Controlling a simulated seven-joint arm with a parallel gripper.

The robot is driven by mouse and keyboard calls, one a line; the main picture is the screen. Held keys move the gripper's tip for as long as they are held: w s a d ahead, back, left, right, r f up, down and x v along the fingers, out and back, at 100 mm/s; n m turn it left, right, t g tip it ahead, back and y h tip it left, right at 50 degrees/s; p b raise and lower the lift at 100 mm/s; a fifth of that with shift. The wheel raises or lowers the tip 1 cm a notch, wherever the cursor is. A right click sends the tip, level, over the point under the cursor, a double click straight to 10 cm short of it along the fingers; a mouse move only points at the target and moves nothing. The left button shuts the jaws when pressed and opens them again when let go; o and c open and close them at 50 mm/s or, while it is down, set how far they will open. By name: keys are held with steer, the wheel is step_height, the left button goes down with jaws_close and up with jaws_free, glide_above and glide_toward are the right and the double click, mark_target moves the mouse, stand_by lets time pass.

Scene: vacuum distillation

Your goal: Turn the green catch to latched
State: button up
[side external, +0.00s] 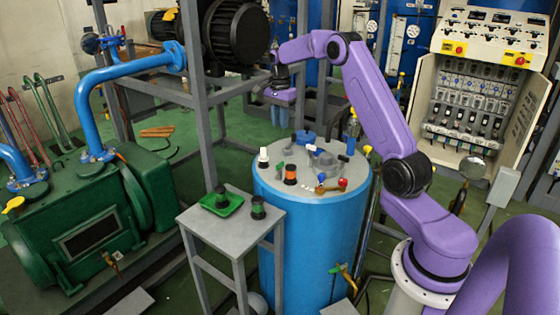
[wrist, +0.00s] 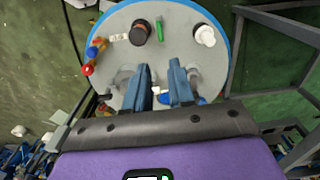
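The green catch (wrist: 160,29) shows in the wrist view as a small narrow bar on the grey lid (wrist: 176,15) of the blue drum. It lies between a black knob and a white knob, beyond my fingertips. In the side view, the catch (side external: 284,167) is tiny on the lid, near the orange-and-black knob, and its setting is too small to read. My gripper (wrist: 160,67) has two blue fingers apart with nothing between them. In the side view my gripper (side external: 280,113) hangs above the far side of the lid, apart from the catch.
The lid also carries a black knob (wrist: 139,32), a white knob (wrist: 205,35), a red ball handle (wrist: 88,70) and grey fittings. A small grey table (side external: 205,222) with a green tray (side external: 221,204) stands beside the blue drum (side external: 305,245). A grey frame (side external: 200,100) stands left of my gripper.

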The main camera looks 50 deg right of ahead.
mark_target(280, 163)
step_height(280, 163, down, 16)
steer(key=shift+r, duration=0.25)
stand_by(0.3)
jaws_close()
